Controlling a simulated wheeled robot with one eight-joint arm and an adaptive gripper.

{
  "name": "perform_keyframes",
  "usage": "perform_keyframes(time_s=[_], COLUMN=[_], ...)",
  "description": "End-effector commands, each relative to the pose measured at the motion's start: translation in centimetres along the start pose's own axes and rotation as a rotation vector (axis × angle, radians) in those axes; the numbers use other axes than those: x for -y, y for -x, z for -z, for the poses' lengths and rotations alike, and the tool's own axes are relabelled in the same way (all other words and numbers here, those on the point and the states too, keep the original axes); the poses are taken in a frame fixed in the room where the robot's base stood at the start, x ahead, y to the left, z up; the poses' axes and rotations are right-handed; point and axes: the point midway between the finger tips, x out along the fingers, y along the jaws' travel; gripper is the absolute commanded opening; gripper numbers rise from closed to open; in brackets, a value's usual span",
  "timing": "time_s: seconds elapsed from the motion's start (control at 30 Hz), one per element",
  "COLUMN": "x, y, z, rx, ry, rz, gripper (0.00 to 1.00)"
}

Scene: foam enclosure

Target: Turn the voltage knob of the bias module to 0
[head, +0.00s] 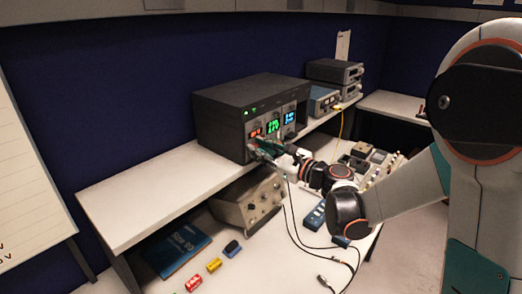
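A black instrument box (222,116) stands on the raised white shelf. Its front holds side-by-side modules with a red display (256,132), a green display (273,127) and a blue display (290,117). I cannot tell which one is the bias module, and the digits are too small to read surely. My gripper (258,151) is at the lower front of the box, just below the red and green displays. It hides the controls there, so the voltage knob cannot be made out. Whether its fingers are apart or touch a knob cannot be told.
A beige instrument (248,203) with knobs sits under the shelf. Black cables (293,222) hang to the lower bench. A blue instrument (323,101) and stacked grey units (334,72) stand right of the box. The white shelf (140,205) is clear at left.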

Motion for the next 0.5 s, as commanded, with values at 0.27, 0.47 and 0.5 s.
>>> perform_keyframes(time_s=[0.27,0.47,0.5], x=[0.0,0.2,0.1], y=[0.1,1.9,2.6], z=[0.0,0.0,0.0], rx=[0.000,-0.001,-0.001], ry=[-0.001,-0.001,-0.001], rz=[0.000,0.003,0.003], gripper=[0.23,0.23,0.23])
